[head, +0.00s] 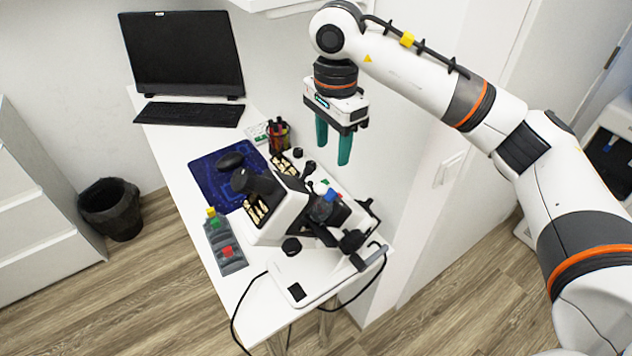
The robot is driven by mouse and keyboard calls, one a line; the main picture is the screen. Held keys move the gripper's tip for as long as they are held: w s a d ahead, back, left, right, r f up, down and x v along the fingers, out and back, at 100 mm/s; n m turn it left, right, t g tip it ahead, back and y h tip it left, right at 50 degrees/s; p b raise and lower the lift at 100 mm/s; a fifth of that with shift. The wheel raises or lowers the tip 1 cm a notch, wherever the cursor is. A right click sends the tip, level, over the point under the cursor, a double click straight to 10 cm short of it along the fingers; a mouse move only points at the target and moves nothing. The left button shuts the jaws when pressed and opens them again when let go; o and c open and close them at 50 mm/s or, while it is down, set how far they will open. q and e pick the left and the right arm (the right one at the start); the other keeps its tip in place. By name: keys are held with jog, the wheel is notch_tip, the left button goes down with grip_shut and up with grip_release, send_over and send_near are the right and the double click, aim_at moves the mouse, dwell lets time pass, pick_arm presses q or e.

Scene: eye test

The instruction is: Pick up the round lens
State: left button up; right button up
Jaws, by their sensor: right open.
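I cannot clearly make out a round lens. Small round dark parts show on and around the white and black eye-test instrument (277,212) on the table, but they are too small to tell apart. My right gripper (331,155), with teal fingers, points down above the back right of the table, past the instrument. Its fingers are apart with nothing between them. My left gripper is not in view.
The white table (180,152) holds a black monitor (182,52), a keyboard (190,114), a blue mat (209,183), a pen holder (279,136) and a grey tray with coloured pieces (225,246). A black bin (110,208) stands on the floor left.

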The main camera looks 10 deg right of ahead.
jog(key=p, duration=0.2)
send_over(332, 190)
notch_tip(332, 190, down, 6)
jog(key=shift+a+f, duration=0.1)
jog(key=shift+w+f+p, duration=0.1)
jog(key=shift+f+p, duration=0.1)
jog(key=shift+p, duration=0.1)
jog(key=f+p, duration=0.2)
jog(key=f, duration=0.2)
jog(key=shift+s+f, duration=0.1)
jog(key=shift+s, duration=0.1)
jog(key=shift+f+p, duration=0.3)
jog(key=shift+f, duration=0.05)
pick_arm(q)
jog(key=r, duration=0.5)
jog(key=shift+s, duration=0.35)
pick_arm(e)
jog(key=shift+w+f, duration=0.1)
jog(key=shift+c, duration=0.6)
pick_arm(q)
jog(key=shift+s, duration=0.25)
pick_arm(e)
grip_shut()
